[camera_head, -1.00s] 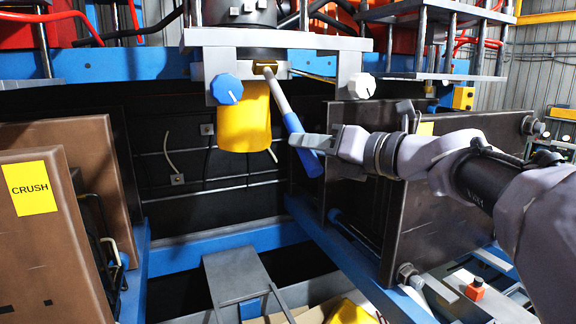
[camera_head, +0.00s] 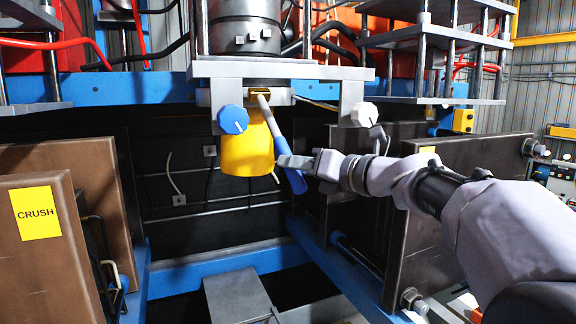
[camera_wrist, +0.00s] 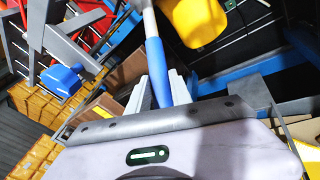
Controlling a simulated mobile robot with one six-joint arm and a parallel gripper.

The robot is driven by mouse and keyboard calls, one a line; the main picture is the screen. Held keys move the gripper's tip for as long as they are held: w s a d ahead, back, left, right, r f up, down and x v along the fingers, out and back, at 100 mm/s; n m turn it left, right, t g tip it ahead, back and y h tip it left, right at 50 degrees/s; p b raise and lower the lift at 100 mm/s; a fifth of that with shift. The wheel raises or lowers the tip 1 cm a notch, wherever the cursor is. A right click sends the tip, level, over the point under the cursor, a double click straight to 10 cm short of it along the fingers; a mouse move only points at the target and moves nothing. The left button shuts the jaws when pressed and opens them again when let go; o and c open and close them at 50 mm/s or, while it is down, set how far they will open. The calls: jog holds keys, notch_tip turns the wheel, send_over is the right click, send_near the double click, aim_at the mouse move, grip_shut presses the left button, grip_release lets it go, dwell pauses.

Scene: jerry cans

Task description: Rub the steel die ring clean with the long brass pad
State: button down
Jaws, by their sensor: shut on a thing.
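My gripper (camera_head: 298,162) is shut on the blue handle (camera_head: 294,179) of a long tool. The tool's grey shaft (camera_head: 266,113) leans up and left to a brass pad (camera_head: 262,92) at its top end. The pad is at the front of the steel die ring (camera_head: 224,98), seemingly touching it. The ring sits above a yellow cylinder (camera_head: 246,150). In the wrist view the blue handle (camera_wrist: 156,70) runs up between the two fingers, and the pad is out of sight.
A blue knob (camera_head: 233,119) and a white knob (camera_head: 364,114) flank the ring on grey brackets. Brown plates stand left, one with a CRUSH label (camera_head: 36,212). Open space lies below the yellow cylinder.

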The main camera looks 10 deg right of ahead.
jog(key=shift+w+a+p, duration=0.15)
jog(key=shift+w+p, duration=0.25)
jog(key=shift+w, duration=0.25)
dwell(0.4)
